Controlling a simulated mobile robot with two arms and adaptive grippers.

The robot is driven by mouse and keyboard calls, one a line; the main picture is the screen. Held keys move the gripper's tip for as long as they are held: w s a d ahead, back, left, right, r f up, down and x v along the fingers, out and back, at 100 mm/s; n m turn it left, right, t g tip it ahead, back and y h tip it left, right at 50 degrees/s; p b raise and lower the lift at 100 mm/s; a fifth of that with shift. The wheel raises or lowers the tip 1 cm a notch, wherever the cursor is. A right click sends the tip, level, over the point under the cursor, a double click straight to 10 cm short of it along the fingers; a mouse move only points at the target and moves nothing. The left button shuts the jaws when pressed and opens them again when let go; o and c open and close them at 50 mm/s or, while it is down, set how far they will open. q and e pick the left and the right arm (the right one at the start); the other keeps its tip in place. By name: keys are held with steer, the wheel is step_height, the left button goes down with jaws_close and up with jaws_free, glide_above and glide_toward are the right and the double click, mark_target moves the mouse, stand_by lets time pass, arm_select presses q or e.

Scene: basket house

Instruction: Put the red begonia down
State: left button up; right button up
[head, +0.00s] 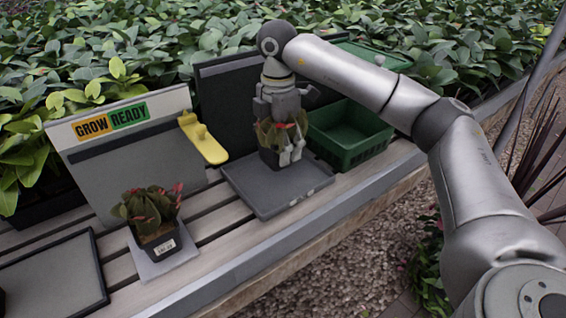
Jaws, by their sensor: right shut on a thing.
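My right gripper (290,154) comes down from above, shut on a potted plant with green-brown leaves and a few red tips, the red begonia (267,135). Its dark pot is upright at the dark grey tray (262,205); I cannot tell whether it touches the tray. The fingers hide part of the plant. A second potted plant with red flowers (150,212) stands at the left on a light grey pad (170,265), with a white label on its pot. My left gripper is not in view.
A green crate (350,150) stands right of the grey tray. A "GROW READY" board (125,140) with a yellow holder (203,140) stands behind the left plant. A black-rimmed flat tray (50,280) lies at the front left. The slatted bench (225,255) drops to gravel in front.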

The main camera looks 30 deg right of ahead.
steer(key=w+d+f, duration=0.1)
steer(key=w+d, duration=0.1)
steer(key=shift+w+d+f, duration=0.15)
steer(key=shift+w+f, duration=0.15)
steer(key=shift+f, duration=0.05)
steer(key=w+d+f, duration=0.2)
steer(key=f, duration=0.1)
steer(key=w+f, duration=0.1)
steer(key=f, duration=0.1)
steer(key=shift+w+d+f, duration=0.15)
steer(key=shift+d+f, duration=0.1)
steer(key=shift+d, duration=0.15)
step_height(320, 180, down, 3)
steer(key=shift+w+d+f+b, duration=0.1)
steer(key=shift+b, duration=0.3)
steer(key=shift+f, duration=0.1)
steer(key=o, duration=1.6)
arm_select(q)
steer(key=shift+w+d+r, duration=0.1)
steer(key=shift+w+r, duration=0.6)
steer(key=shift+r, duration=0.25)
